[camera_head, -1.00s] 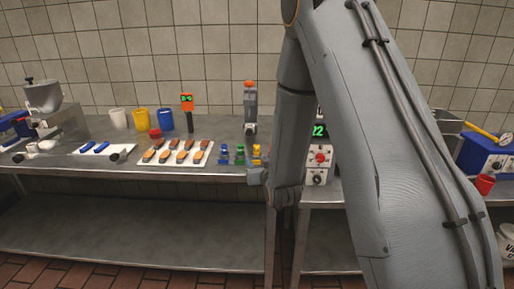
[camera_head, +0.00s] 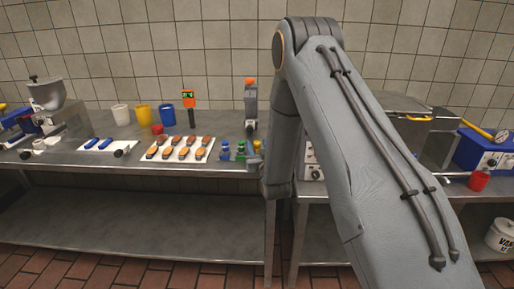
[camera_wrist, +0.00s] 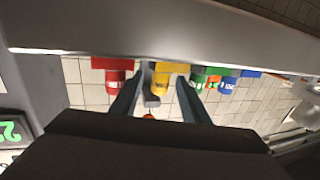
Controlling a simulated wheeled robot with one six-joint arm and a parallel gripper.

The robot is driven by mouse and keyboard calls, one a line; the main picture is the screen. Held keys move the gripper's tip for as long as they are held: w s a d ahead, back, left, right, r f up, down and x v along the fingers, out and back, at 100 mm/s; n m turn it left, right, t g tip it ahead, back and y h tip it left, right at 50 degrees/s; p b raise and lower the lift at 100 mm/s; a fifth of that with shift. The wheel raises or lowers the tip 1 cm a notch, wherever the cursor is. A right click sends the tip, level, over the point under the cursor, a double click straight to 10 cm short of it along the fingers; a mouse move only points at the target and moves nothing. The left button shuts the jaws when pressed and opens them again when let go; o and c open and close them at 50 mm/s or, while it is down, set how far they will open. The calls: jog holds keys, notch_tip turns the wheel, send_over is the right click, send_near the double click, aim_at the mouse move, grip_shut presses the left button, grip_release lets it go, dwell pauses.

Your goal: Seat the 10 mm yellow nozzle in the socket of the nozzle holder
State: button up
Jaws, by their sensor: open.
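In the wrist view the yellow nozzle (camera_wrist: 160,86) shows between the two fingers of my gripper (camera_wrist: 160,95), on a yellow base. My gripper is open, with space on both sides of the nozzle and no visible contact. I cannot tell for sure which item is the nozzle holder.
Green (camera_head: 241,149) and blue (camera_head: 225,150) nozzles stand left of the yellow one. A red nozzle (camera_wrist: 115,80) is on its other side. A white tray (camera_head: 206,154) of filled pieces lies farther left. A hopper machine (camera_head: 47,95) stands at far left.

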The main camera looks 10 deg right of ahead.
jog(key=shift+w, duration=0.35)
jog(key=shift+c, duration=0.5)
grip_shut()
jog(key=shift+r, duration=0.1)
